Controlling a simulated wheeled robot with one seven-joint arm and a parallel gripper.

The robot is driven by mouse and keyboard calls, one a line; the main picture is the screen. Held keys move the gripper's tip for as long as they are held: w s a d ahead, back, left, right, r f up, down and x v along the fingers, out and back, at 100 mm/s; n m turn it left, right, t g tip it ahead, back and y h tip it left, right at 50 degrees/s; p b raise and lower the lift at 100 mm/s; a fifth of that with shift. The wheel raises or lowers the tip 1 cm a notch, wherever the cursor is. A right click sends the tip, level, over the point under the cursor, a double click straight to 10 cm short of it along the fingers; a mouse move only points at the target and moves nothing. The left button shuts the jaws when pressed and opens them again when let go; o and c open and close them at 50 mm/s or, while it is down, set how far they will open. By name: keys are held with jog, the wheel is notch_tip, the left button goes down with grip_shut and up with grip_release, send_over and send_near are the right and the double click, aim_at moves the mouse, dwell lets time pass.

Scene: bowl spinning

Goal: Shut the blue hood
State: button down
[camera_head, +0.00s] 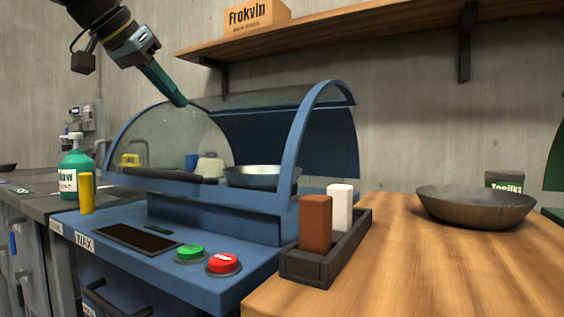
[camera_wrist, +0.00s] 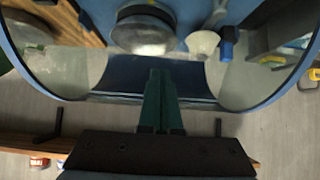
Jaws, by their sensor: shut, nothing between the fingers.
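The blue hood (camera_head: 292,150) is a rounded cover with a blue rim and clear side panes on the blue machine (camera_head: 240,262). It is raised, and its front is open. A metal bowl (camera_head: 262,177) sits inside; it also shows in the wrist view (camera_wrist: 145,32). My gripper (camera_head: 180,102) comes down from the upper left with its green fingers closed and empty. The fingertips are at the top edge of the hood; I cannot tell if they touch it. In the wrist view my closed fingers (camera_wrist: 160,78) point at the dark blue panel of the hood (camera_wrist: 125,72).
A wooden shelf (camera_head: 380,22) with a box (camera_head: 258,15) runs above and behind the hood. Green (camera_head: 190,251) and red (camera_head: 223,262) buttons are on the machine's front. A pan (camera_head: 476,208) stands on the wooden counter at right.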

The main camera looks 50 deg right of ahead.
notch_tip(320, 180, up, 5)
jog(key=p, duration=0.2)
jog(key=shift+f+p, duration=0.2)
jog(key=shift+p, duration=0.15)
dwell(0.4)
